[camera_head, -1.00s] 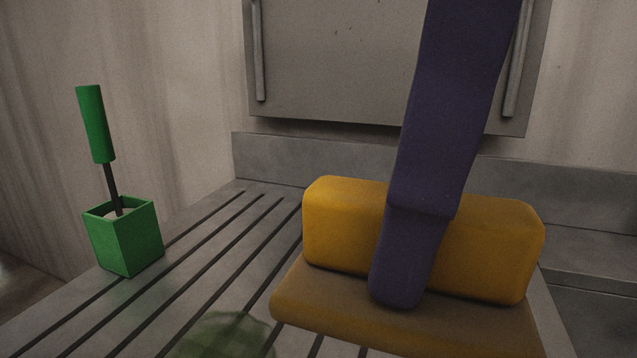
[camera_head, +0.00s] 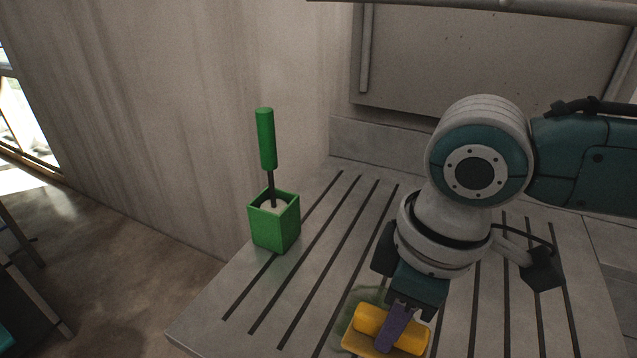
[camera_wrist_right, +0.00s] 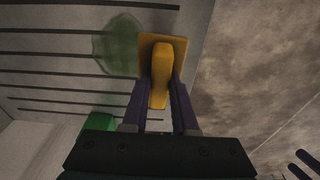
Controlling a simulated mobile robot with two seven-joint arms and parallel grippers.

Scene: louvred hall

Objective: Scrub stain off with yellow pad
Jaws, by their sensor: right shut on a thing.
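The yellow pad (camera_head: 362,341), a flat base with a raised block grip, is low on the slatted grey board in the head view. My right gripper (camera_head: 396,328) has its purple fingers shut on the block. The wrist view shows the fingers (camera_wrist_right: 160,103) on both sides of the pad's block (camera_wrist_right: 161,72). The dull green stain (camera_head: 365,297) shows behind and left of the pad; in the wrist view the stain (camera_wrist_right: 116,45) meets the pad's left edge. The pad may cover part of it. Dark prongs (camera_wrist_right: 303,163) at the wrist view's lower right may be my left gripper.
A green square holder (camera_head: 274,226) with a green-handled brush (camera_head: 266,140) stands at the board's back left. The grooved board (camera_head: 235,305) ends at a left edge above the brown floor (camera_head: 130,265). A wall and a grey panel (camera_head: 450,60) rise behind.

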